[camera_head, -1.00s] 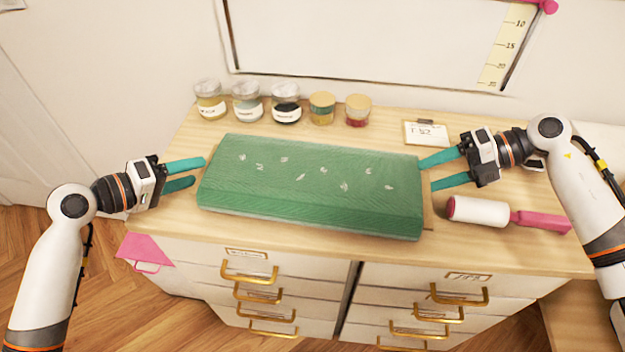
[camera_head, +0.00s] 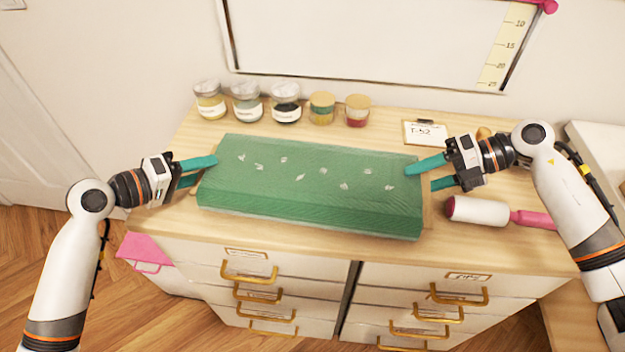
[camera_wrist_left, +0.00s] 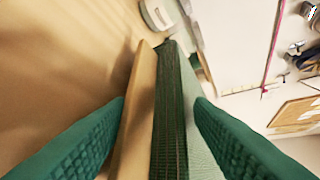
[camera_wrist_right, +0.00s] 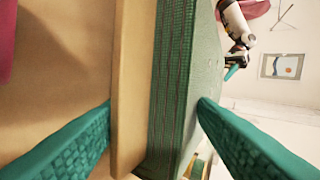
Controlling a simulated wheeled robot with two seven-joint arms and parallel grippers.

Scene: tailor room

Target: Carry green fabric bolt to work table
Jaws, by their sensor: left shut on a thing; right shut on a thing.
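The green fabric bolt (camera_head: 310,185), with small white marks on top, lies flat on the wooden top of a drawer cabinet (camera_head: 480,245). My left gripper (camera_head: 198,171) is at the bolt's left end, its teal fingers shut on that end. My right gripper (camera_head: 430,174) is shut on the right end, one finger over the top face. The bolt's end and its tan board (camera_wrist_left: 140,110) lie between the fingers in the left wrist view. The right wrist view shows the same board edge (camera_wrist_right: 130,90) and green layers between the fingers. The work table cannot be identified.
Several jars (camera_head: 285,102) stand behind the bolt. A lint roller (camera_head: 480,211) lies right of it, near my right gripper.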

